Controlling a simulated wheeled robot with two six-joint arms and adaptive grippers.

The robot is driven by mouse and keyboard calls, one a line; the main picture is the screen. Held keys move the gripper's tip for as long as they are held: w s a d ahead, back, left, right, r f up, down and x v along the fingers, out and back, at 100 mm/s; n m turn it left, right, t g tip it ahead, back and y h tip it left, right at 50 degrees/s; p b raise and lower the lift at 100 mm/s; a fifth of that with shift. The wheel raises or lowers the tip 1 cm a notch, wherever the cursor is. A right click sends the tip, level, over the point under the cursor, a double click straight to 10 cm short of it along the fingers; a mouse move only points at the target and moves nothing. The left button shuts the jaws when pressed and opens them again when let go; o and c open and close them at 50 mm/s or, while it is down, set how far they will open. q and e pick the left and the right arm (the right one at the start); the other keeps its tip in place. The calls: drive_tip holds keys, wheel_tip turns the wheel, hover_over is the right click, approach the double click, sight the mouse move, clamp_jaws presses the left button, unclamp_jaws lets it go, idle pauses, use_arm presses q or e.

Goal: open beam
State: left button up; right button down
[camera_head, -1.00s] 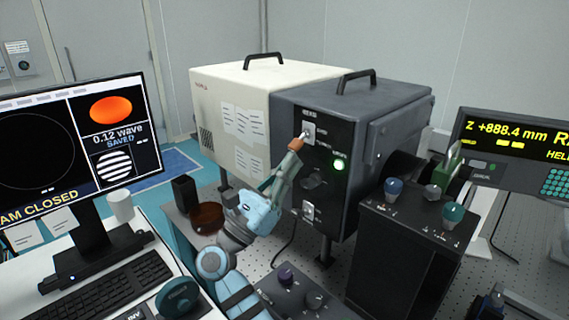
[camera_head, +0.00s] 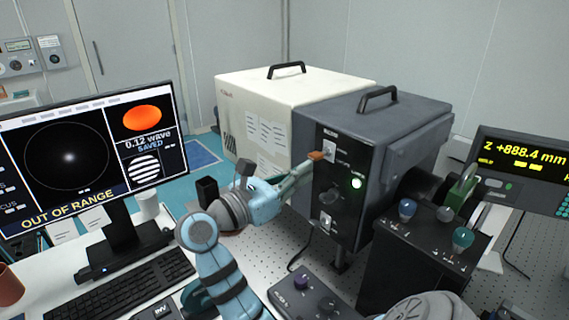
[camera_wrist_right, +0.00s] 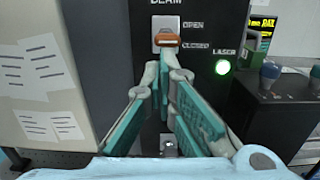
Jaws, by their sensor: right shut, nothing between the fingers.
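The beam switch plate (camera_head: 329,149) is on the dark front of the grey laser box (camera_head: 385,125). In the right wrist view the plate (camera_wrist_right: 166,24) has the labels OPEN above and CLOSED below. My left gripper is not in view.
A green laser light (camera_head: 356,183) glows beside the switch. A black box with coloured knobs (camera_head: 420,245) stands to the right, a knob panel (camera_head: 308,301) below. A white box (camera_head: 270,105) stands behind, a keyboard (camera_head: 135,290) lies at left.

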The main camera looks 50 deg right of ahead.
drive_tip(key=shift+a+r, duration=0.1)
drive_tip(key=shift+r, duration=0.15)
wheel_tip(320, 180, up, 10)
idle(0.5)
idle(0.5)
